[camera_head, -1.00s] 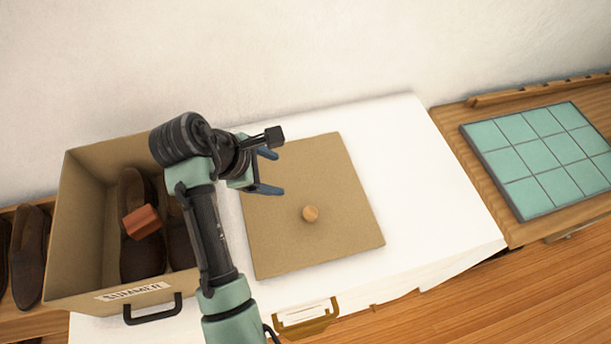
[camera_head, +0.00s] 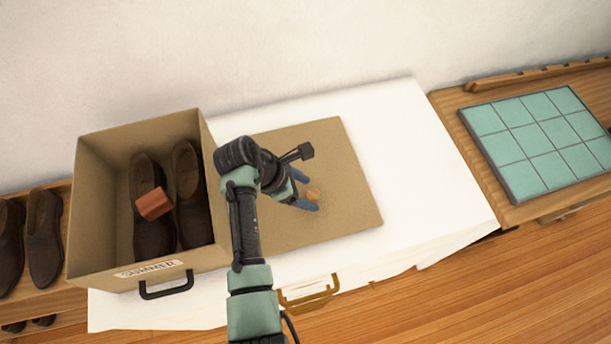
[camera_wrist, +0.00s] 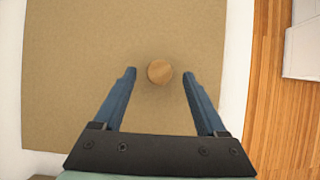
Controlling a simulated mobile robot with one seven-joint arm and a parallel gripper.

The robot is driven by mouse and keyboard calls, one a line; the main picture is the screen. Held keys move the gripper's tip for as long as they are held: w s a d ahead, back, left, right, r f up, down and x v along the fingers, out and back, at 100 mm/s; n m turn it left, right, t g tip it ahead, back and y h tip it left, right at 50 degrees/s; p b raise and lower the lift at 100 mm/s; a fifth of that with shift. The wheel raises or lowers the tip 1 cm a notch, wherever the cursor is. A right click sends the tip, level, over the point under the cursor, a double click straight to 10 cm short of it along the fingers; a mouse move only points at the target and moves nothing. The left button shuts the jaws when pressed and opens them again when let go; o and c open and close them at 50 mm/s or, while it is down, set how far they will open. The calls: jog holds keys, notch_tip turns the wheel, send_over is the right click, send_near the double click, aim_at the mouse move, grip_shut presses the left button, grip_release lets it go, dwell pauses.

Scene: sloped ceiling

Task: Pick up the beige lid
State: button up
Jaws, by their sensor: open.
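The beige lid (camera_head: 347,212) is a flat square panel lying on the white cabinet top. It also shows in the wrist view (camera_wrist: 70,60). A round wooden knob (camera_wrist: 160,71) stands near the lid's middle; in the head view the knob (camera_head: 313,194) is partly hidden by a finger. My gripper (camera_head: 306,192) is over the lid, close to the knob. In the wrist view my gripper (camera_wrist: 158,77) is open, with its blue fingertips on either side of the knob and a gap on each side. Whether the fingers are down at knob height is hard to tell.
A beige box (camera_head: 90,220) with brown shoes and a reddish-brown block (camera_head: 155,204) stands left of the lid. More shoes (camera_head: 44,238) are at far left. A teal-tiled board (camera_head: 535,150) lies on a wooden surface at right. The white top (camera_head: 410,150) right of the lid is clear.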

aim_at(312, 194)
jog(key=shift+x, duration=1.5)
jog(key=shift+w+d+r, duration=0.1)
grip_shut()
